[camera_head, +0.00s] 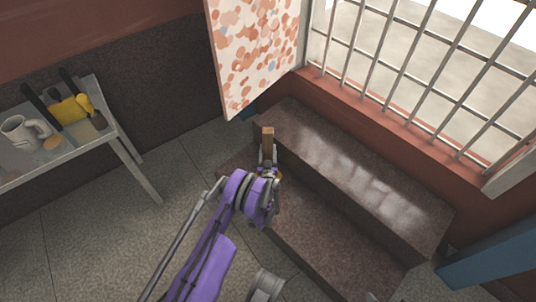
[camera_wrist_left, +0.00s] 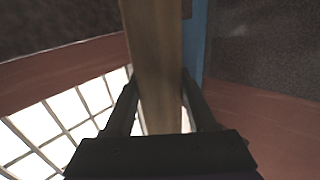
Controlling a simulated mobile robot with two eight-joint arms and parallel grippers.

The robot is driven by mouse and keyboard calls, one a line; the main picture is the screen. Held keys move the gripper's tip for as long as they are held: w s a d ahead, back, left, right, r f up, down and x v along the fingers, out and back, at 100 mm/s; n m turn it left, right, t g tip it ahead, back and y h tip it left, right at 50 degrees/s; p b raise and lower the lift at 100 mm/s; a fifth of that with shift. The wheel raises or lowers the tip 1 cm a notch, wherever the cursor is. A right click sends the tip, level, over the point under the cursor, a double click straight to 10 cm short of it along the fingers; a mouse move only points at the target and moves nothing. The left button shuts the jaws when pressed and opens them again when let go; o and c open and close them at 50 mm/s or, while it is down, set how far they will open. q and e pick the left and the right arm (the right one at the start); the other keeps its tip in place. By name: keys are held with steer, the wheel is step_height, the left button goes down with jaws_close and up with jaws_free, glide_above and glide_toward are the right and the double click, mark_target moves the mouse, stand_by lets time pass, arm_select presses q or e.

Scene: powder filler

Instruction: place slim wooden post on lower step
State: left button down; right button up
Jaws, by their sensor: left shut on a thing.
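The slim wooden post (camera_head: 267,134) shows its brown top end above my left gripper (camera_head: 267,165), near the far left end of the steps. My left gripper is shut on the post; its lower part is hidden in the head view. In the left wrist view the post (camera_wrist_left: 152,55) runs between the two dark fingers of my left gripper (camera_wrist_left: 160,90). The lower step (camera_head: 335,245) is dark brown stone, in front of the upper step (camera_head: 350,170). I cannot tell whether the post touches a step. My right gripper is not in view.
A barred window (camera_head: 420,80) is above the steps. A spotted panel (camera_head: 255,55) hangs close behind the post. A metal table (camera_head: 70,150) at left holds a mug (camera_head: 22,132) and a yellow item (camera_head: 70,108). The lower step's right part looks clear.

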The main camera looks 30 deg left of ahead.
arm_select(q)
steer(key=shift+f, duration=1.35)
steer(key=shift+c, duration=1.1)
jaws_free()
steer(key=shift+d+r, duration=0.1)
steer(key=shift+r, duration=0.1)
